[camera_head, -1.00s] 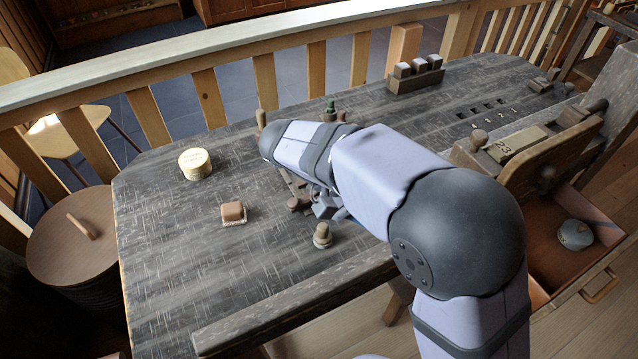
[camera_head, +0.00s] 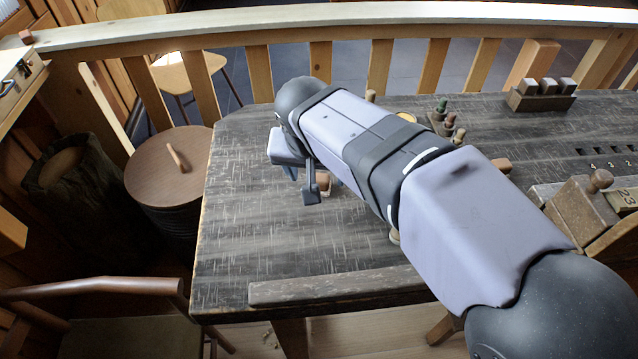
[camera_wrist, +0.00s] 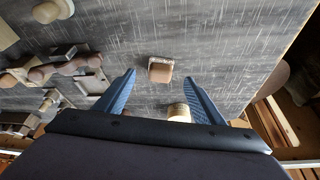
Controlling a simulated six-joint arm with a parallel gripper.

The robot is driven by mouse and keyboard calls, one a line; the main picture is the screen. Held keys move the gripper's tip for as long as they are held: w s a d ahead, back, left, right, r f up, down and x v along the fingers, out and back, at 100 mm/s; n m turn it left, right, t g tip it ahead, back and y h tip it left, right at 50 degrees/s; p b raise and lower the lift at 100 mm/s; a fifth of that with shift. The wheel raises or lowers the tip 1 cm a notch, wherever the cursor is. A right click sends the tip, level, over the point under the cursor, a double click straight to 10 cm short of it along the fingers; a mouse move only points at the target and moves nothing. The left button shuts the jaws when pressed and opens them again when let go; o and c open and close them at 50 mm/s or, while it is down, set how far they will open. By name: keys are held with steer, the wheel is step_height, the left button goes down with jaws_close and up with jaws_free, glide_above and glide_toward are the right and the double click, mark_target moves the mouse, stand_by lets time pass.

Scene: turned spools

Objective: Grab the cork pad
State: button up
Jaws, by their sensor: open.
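A small brown block on a pale speckled base, which looks like the cork pad (camera_wrist: 160,71), lies on the dark worn bench. In the wrist view it is between and slightly beyond my fingertips, apart from both. In the head view the brown block (camera_head: 324,182) is partly hidden behind my gripper (camera_head: 316,180). My gripper (camera_wrist: 160,77) is open and empty, its two blue fingers spread above the bench. I cannot tell its exact height above the block.
A round cream stack (camera_wrist: 179,112) stands near the right finger; only its yellowish top (camera_head: 405,117) shows behind my arm. Turned wooden pieces (camera_wrist: 42,73) lie left in the wrist view. A raised wooden strip (camera_head: 335,286) edges the bench front. Bench left of my gripper is clear.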

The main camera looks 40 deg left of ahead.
mark_target(318, 181)
steer(key=shift+p+x, duration=0.35)
steer(key=shift+x, duration=3.05)
steer(key=shift+a, duration=0.1)
steer(key=c, duration=1.1)
